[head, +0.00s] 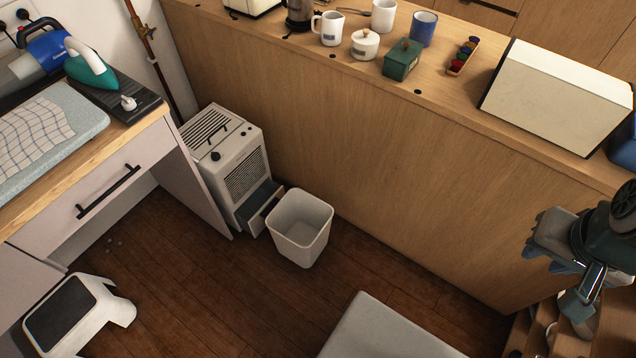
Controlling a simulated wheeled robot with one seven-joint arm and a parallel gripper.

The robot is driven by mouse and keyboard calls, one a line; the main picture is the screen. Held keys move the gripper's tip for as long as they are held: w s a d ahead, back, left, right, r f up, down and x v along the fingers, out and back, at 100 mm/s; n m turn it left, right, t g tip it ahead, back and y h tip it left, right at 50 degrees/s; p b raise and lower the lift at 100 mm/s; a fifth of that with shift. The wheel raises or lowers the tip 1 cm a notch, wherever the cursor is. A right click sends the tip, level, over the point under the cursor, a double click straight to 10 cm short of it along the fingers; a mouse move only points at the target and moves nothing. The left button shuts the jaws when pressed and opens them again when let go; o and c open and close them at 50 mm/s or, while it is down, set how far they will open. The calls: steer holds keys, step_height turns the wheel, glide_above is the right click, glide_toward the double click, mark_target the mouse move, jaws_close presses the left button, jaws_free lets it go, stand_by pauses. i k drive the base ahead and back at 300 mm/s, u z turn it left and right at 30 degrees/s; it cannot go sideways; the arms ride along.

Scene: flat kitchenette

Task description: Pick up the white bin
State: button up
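The white bin (301,240) stands upright on the dark wooden floor, near the middle of the head view. It is a square, open-topped bin, and it looks empty. It stands close to the pulled-out lower drawer of a white box-shaped appliance. My gripper (562,262) is at the right edge of the view, raised near the wooden panel and far from the bin. Its fingers are seen at an angle, so whether they are open or shut is unclear. I see nothing held in it.
The white appliance (228,160) with its grey drawer (262,203) stands left of the bin. A wooden partition (400,180) runs behind it. A white step stool (75,318) is at lower left and a grey flat-topped piece (385,335) at bottom centre. Bare floor (215,290) lies between them.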

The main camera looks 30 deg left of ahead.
mark_target(299, 225)
steer(key=u, duration=0.75)
steer(key=i, duration=0.8)
steer(key=u, duration=1.2)
steer(key=i, duration=0.3)
steer(key=u, duration=0.25)
